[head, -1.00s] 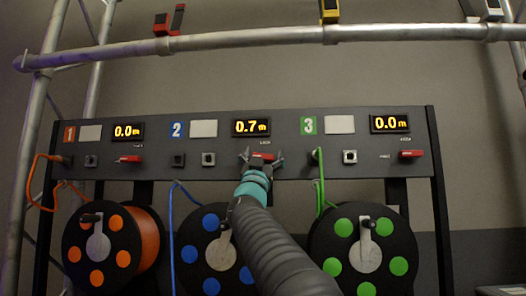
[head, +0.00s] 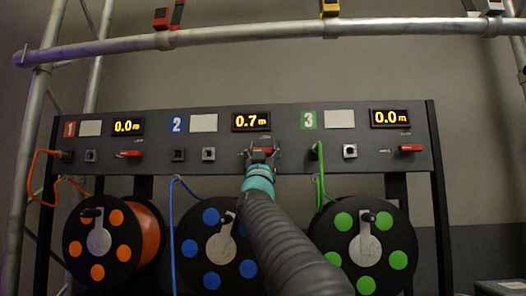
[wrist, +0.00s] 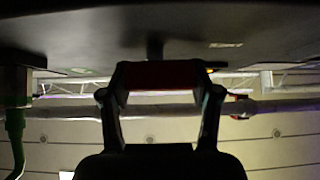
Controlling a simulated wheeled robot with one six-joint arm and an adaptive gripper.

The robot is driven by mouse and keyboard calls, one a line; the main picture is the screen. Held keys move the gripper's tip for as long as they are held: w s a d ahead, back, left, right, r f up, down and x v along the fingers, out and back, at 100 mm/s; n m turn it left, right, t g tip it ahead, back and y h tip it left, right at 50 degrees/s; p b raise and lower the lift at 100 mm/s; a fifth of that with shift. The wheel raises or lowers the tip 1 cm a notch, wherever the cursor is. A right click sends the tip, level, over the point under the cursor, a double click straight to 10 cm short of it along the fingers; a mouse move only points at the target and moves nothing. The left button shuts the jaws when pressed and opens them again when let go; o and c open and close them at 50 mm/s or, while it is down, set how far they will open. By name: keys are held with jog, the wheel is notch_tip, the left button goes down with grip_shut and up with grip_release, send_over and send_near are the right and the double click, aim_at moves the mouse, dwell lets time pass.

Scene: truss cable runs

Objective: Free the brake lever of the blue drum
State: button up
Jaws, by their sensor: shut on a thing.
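The blue drum (head: 211,251) hangs under panel section 2, with blue discs on its black face and a crank on its hub. Its red brake lever (head: 262,149) sits on the panel below a display reading 0.7 m. My gripper (head: 261,155) is at this lever, with a finger on each side of it. In the wrist view the red lever (wrist: 160,74) lies between the two fingers of my gripper (wrist: 160,90), which are shut on it. The lever's label is partly hidden by the gripper.
The orange drum (head: 99,243) and the green drum (head: 362,250) stand on either side. Their red levers (head: 130,153) (head: 411,148) are on the same panel (head: 330,160). A blue cable (head: 171,225) hangs left of the blue drum. A truss pipe (head: 250,37) runs above.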

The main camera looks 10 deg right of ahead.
jog(key=o, duration=1.2)
jog(key=shift+c, duration=0.2)
jog(key=shift+s, duration=0.1)
jog(key=v, duration=1.2)
jog(key=shift+a, duration=0.1)
